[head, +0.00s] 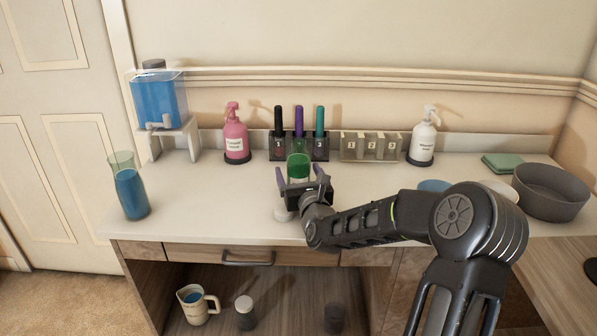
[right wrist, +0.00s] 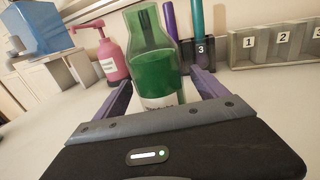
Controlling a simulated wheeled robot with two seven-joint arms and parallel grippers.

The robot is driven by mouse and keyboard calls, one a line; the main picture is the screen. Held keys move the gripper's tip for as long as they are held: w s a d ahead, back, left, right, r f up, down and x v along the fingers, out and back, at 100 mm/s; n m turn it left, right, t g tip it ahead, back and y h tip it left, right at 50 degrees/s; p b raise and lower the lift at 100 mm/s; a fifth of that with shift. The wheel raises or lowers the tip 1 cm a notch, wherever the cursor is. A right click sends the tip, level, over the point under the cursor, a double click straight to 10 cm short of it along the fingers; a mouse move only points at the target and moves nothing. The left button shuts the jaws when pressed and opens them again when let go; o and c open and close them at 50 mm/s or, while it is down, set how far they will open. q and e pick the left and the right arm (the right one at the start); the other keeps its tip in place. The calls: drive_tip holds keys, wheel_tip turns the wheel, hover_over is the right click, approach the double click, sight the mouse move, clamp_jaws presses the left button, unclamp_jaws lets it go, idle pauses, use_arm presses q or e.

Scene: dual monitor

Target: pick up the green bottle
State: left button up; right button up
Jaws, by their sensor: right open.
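The green bottle (head: 299,167) stands upright on the counter, in front of the holder with coloured pens. It has green liquid and a pale label low down. My right gripper (head: 304,178) is open at the bottle, which in the right wrist view (right wrist: 153,60) rises between the two purple fingers. Whether the fingers touch it cannot be told. The gripper hides the bottle's lower part in the head view. My left gripper is not in view.
A blue carafe (head: 130,192) stands at the left. A pink pump bottle (head: 236,138), a pen holder (head: 282,153), a numbered rack (head: 354,153) and a white pump bottle (head: 423,140) line the back. A grey bowl (head: 551,195) is at the right. The counter left of the green bottle is clear.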

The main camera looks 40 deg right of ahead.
drive_tip(key=shift+c, duration=0.3)
drive_tip(key=shift+r, duration=0.1)
clamp_jaws()
idle(0.7)
